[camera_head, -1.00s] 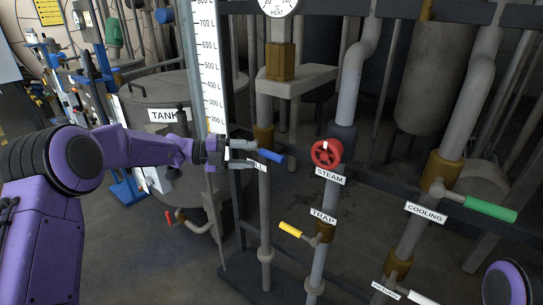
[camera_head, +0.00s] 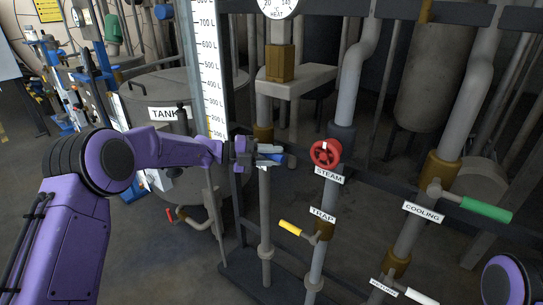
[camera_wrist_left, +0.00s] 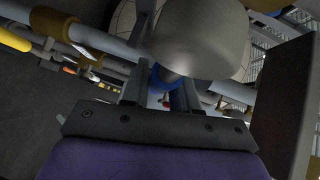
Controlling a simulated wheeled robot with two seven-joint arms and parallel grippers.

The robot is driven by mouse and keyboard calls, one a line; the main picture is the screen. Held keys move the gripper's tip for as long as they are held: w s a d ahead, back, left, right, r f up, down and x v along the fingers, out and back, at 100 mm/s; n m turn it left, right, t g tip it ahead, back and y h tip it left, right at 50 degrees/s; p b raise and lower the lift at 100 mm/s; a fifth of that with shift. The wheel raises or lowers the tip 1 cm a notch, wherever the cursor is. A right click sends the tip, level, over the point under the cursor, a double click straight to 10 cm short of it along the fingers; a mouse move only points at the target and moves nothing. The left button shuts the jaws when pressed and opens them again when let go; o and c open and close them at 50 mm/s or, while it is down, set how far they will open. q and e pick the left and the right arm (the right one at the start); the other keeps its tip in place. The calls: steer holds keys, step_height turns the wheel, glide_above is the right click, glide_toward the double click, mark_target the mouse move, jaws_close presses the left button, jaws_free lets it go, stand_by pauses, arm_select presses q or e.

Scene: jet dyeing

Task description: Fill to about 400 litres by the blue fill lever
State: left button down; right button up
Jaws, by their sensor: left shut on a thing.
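The blue fill lever (camera_head: 272,159) sits on a grey vertical pipe in the middle of the head view, and its label is hidden by my gripper. My left gripper (camera_head: 274,155) is shut on the lever, with its fingers along the handle. In the left wrist view a little blue of the lever (camera_wrist_left: 160,88) shows between the fingers, partly behind a grey rounded part. The white level scale (camera_head: 208,70) stands to the left, marked in litres. A thin yellow strip shows at its low marks, its top near 200. My right gripper is out of view.
A red STEAM handwheel (camera_head: 325,153) is close to the right of my left gripper. A yellow TRAP lever (camera_head: 290,228) is below, and a green COOLING lever (camera_head: 486,209) is at the right. The grey tank (camera_head: 150,95) stands behind my left arm.

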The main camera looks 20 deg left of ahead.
arm_select(q)
steer(key=shift+r, duration=0.1)
steer(key=shift+a+r+n+h+b, duration=0.1)
steer(key=shift+r+n+h+b, duration=0.7)
steer(key=shift+h+b, duration=0.3)
steer(key=shift+w+a+r+n+t+h+b, duration=0.1)
steer(key=shift+a+r+n+t+h+b, duration=0.05)
steer(key=shift+r+n+t+h+b, duration=0.35)
steer(key=shift+w+a+r+n+t+h+b, duration=0.1)
steer(key=shift+a+r+n+t+h+b, duration=0.15)
steer(key=shift+n+b, duration=0.3)
steer(key=shift+a+r+n+t+h+b, duration=0.15)
steer(key=shift+r+n+t+h+b, duration=0.05)
steer(key=shift+r+n+t+b, duration=0.2)
steer(key=shift+a+r+n+t+h+b, duration=0.15)
steer(key=shift+r+n+t+b, duration=0.1)
steer(key=shift+r+n+b, duration=0.25)
steer(key=shift+w+a+r+n+t+h+b, duration=0.1)
steer(key=shift+a+r+n+t+h+b, duration=0.1)
steer(key=shift+r+n+t+b, duration=0.25)
steer(key=shift+w+a+r+n+t+h+b, duration=0.1)
steer(key=shift+a+r+n+t+h, duration=0.1)
steer(key=shift+n, duration=0.3)
steer(key=c, duration=1)
jaws_free()
steer(key=shift+o, duration=0.2)
steer(key=shift+a, duration=0.1)
